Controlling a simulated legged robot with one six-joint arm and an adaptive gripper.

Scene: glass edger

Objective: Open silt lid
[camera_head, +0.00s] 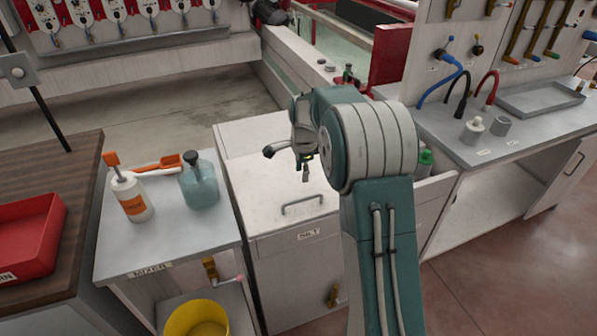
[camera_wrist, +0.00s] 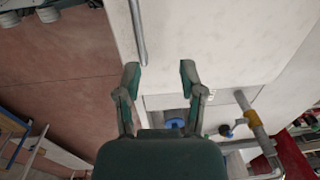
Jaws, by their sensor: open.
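The silt lid (camera_head: 258,186) is a pale flat panel on top of a white cabinet. It lies flat and looks shut. A thin grey bar handle (camera_head: 302,204) sits near its front edge, above a "SILT" label (camera_head: 308,234). My gripper (camera_head: 288,164) is above the lid, behind the handle, and holds nothing. In the wrist view my gripper's two fingers (camera_wrist: 159,75) are spread apart over the pale lid surface (camera_wrist: 225,40). The handle (camera_wrist: 139,32) shows there ahead of the left fingertip, apart from it as far as I can see. My arm hides the lid's right part.
Left of the cabinet, the mixer stand (camera_head: 115,258) holds a white bottle (camera_head: 131,197) and a blue-grey jug (camera_head: 199,182). A yellow bucket (camera_head: 197,318) is below. On the right is a grey bench (camera_head: 520,135) with hoses and a tray. Brass valve (camera_head: 333,296) is on the cabinet front.

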